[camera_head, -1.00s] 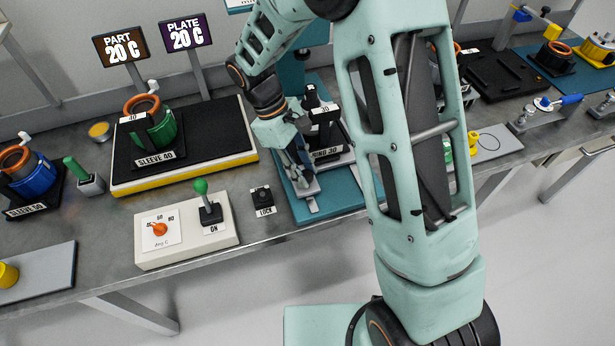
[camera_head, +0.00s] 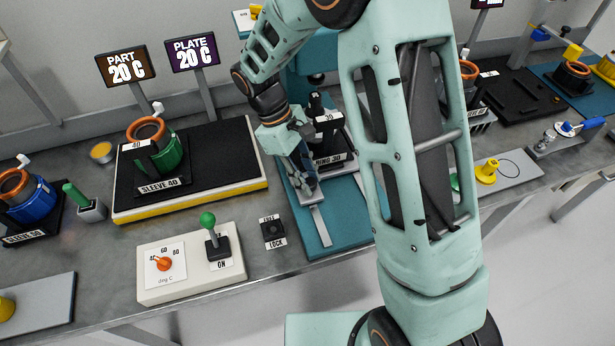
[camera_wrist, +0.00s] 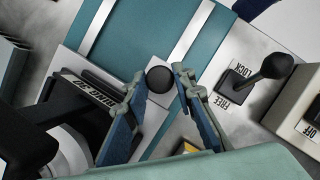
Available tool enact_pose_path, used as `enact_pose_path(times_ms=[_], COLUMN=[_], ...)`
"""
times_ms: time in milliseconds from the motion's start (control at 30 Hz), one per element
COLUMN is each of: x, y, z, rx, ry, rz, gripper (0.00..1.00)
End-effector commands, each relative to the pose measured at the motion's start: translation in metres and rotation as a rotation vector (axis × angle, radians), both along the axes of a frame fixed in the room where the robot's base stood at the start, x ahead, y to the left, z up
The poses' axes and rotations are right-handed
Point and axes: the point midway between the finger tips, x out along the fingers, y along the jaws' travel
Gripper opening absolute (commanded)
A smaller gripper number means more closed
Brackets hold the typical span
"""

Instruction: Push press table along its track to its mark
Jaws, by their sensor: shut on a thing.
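The press table (camera_head: 341,184) is a grey sliding plate carrying a black fixture labelled RING 30 (camera_head: 328,160). It sits on a teal base (camera_head: 345,232) with pale track strips (camera_head: 320,225) running front to back. My gripper (camera_head: 306,182) is at the table's front left. In the wrist view its fingers (camera_wrist: 158,82) are closed on either side of a round black knob (camera_wrist: 159,78) on the table. Bare teal base and strips show in front of the table. My arm hides part of the table's right side. I cannot make out the mark.
A FREE/LOCK lever (camera_head: 272,230) stands just left of the base. A control box (camera_head: 190,268) with a green-knobbed lever is further left, in front of the hot plate (camera_head: 225,150) holding SLEEVE 40. The teal press frame (camera_head: 318,82) rises behind the table.

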Motion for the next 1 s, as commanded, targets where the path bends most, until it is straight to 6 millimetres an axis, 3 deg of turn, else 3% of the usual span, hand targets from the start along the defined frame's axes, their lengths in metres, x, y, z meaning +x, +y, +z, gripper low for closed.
enact_pose_path(times_ms=[33, 67, 200, 567, 667, 1000], x=[0.006, 0.007, 0.006, 0.005, 0.007, 0.021], y=[0.002, 0.002, 0.002, 0.003, 0.008, 0.031], z=[0.002, 0.002, 0.002, 0.006, 0.018, 0.083], rx=[0.007, 0.008, 0.007, 0.005, 0.005, 0.007], ry=[-0.018, -0.018, -0.016, -0.010, -0.013, -0.016], rz=[0.003, 0.003, 0.002, 0.002, 0.003, 0.002], gripper=[0.00, 0.26, 0.41, 0.41, 0.41, 0.41])
